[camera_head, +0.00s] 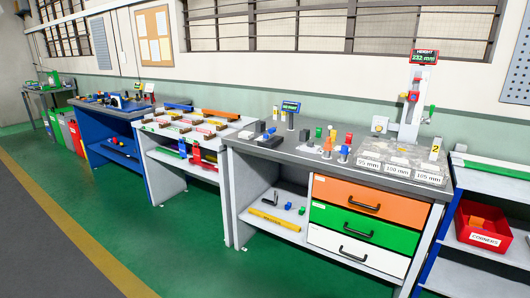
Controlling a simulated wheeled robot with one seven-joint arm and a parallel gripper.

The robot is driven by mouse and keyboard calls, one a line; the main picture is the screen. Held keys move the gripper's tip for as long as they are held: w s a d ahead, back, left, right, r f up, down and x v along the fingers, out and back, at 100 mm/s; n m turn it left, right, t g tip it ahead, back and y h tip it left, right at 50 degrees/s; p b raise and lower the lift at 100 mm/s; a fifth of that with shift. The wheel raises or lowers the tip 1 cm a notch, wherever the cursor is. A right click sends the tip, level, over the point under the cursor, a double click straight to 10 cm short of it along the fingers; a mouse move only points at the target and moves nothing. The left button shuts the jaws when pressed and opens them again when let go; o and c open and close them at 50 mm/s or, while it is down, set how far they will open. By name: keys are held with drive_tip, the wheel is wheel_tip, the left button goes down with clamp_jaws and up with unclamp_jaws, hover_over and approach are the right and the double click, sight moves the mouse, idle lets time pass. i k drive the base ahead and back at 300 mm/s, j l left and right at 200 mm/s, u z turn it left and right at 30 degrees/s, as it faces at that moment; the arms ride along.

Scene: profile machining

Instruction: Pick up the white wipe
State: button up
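I cannot pick out a white wipe with certainty. A small white item (318,132) stands among the coloured parts on the grey workbench (285,153), but it is too small to identify. My gripper is not in view.
The workbench has orange, green and white drawers (352,252) and a height gauge (412,98) on a stone plate (395,155). A white parts table (150,128) and a blue bench (100,112) stand left. A red bin (482,227) sits right. The green floor (150,225) in front is clear.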

sight(244, 135)
drive_tip(key=i, duration=1.05)
drive_tip(key=i+l+u, duration=0.1)
drive_tip(key=i, duration=0.95)
